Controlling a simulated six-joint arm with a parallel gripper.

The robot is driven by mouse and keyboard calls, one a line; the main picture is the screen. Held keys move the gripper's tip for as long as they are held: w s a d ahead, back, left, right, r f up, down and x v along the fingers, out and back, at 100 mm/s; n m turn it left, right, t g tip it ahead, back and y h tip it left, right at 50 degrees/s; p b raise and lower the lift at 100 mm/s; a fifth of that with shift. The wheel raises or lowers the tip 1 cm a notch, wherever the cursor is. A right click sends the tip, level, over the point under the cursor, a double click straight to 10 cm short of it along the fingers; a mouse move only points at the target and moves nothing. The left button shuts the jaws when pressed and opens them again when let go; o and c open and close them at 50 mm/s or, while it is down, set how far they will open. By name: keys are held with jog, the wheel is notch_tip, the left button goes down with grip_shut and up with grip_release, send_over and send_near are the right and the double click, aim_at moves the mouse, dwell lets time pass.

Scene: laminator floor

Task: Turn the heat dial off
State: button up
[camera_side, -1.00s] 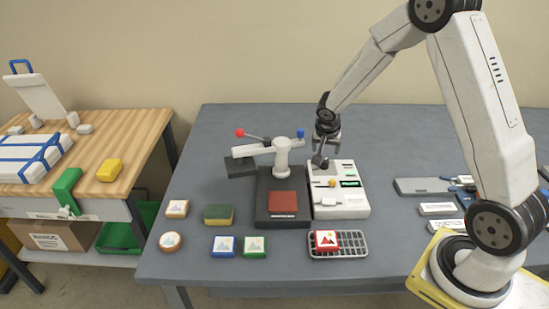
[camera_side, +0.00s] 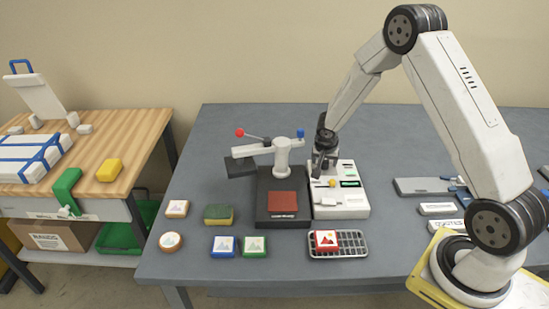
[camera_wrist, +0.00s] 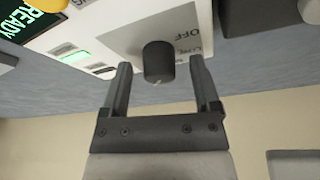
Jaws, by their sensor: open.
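The heat dial (camera_wrist: 158,60) is a dark round knob on the white control box (camera_side: 357,208). In the wrist view it sits between the two spread fingers of my gripper (camera_wrist: 161,70), with a gap showing on both sides. A pale mark shows on the dial's lower edge. The word OFF is printed beside the dial, and a second label next to it is partly covered by a finger. In the side view my gripper (camera_side: 322,168) is low over the back of the box and hides the dial.
A green READY display (camera_wrist: 45,22) is lit on the box. Left of the box stands a dark press (camera_side: 263,207) with a red pad and a red-knobbed lever (camera_side: 240,132). A wire rack (camera_side: 350,243) with a red-and-white block lies in front.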

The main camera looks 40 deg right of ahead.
grip_shut()
dwell(0.3)
jog(key=shift+s+n+t+y, duration=0.1)
jog(key=shift+n+t+y, duration=0.45)
jog(key=shift+n, duration=1.85)
grip_release()
